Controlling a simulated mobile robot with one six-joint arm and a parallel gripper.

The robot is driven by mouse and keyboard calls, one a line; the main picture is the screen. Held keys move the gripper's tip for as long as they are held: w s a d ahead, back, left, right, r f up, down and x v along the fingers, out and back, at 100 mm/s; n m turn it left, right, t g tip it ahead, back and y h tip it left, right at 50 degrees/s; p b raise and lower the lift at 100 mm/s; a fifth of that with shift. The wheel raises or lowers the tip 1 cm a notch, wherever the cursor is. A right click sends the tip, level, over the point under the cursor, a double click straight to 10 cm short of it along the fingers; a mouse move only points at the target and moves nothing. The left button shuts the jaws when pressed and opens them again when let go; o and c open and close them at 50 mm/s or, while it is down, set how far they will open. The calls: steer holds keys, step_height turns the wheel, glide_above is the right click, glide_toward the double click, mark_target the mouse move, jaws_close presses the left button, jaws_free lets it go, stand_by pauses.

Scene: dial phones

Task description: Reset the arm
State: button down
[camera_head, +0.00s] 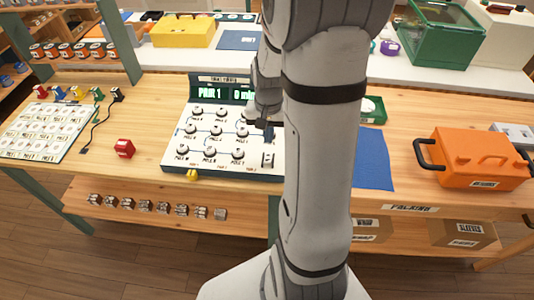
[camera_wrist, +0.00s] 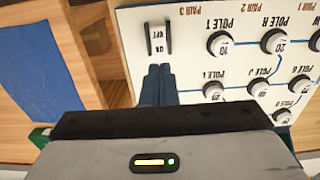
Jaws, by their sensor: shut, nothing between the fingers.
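My arm rises through the middle of the head view and hides part of the bench. My gripper (camera_head: 269,133) is over the right side of the white dial panel (camera_head: 177,166). In the wrist view my gripper (camera_wrist: 159,80) is shut and empty, its dark blue fingers close together. The tips are just beside an on/off switch (camera_wrist: 158,39) at the panel's corner; I cannot tell whether they touch it. The switch also shows in the head view (camera_head: 268,159). Several round dials marked with pole names (camera_wrist: 219,43) are on the panel.
A blue mat (camera_head: 372,160) lies right of the panel, and an orange case (camera_head: 476,158) stands farther right. A green crate (camera_head: 437,38) stands behind. Bare wood separates the red block and panel.

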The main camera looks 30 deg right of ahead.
steer(key=shift+r, duration=0.55)
steer(key=s+a+r+n+t, duration=0.3)
steer(key=s+a+r+n, duration=0.3)
steer(key=s+a+r, duration=0.6)
steer(key=shift+s+a+r+n, duration=0.2)
steer(key=shift+s+r+n, duration=0.2)
steer(key=shift+r, duration=0.35)
